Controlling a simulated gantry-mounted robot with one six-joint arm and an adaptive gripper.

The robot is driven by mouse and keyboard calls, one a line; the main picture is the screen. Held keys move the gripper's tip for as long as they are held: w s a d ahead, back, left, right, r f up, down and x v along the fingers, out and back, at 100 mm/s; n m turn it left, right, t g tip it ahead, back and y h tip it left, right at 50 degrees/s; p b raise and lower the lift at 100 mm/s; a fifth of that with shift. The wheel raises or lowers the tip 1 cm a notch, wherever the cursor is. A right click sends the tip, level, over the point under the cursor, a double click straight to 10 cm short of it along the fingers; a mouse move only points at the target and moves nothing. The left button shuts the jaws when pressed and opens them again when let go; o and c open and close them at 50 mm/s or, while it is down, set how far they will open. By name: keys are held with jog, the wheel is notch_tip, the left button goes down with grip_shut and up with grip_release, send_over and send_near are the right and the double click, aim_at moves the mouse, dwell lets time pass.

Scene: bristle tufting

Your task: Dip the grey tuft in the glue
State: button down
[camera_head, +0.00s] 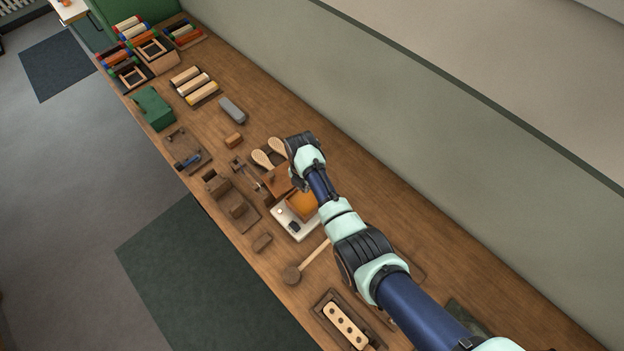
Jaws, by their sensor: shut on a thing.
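My gripper (297,182) hangs under the wrist at the end of my arm, above the middle of the bench. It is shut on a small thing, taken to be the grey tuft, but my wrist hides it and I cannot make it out. Under and beside the gripper are a reddish-brown wooden box (276,186) and an orange block-like thing (302,206) on a white tray (291,231). A small black thing (293,227) lies on the tray. I cannot tell which of these holds the glue, or whether the tuft touches it.
Two pale wooden brush-shaped paddles (263,159) lie just behind the gripper. A mallet (294,273), a wooden fixture (237,209) and a block with holes (345,326) lie nearby. A grey block (232,110) and a green box (153,108) stand farther off. The bench along the wall is clear.

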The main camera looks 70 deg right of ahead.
jog(key=shift+f+b, duration=3.6)
jog(key=shift+f, duration=0.45)
notch_tip(320, 180, up, 8)
jog(key=p, duration=0.7)
jog(key=shift+f, duration=0.25)
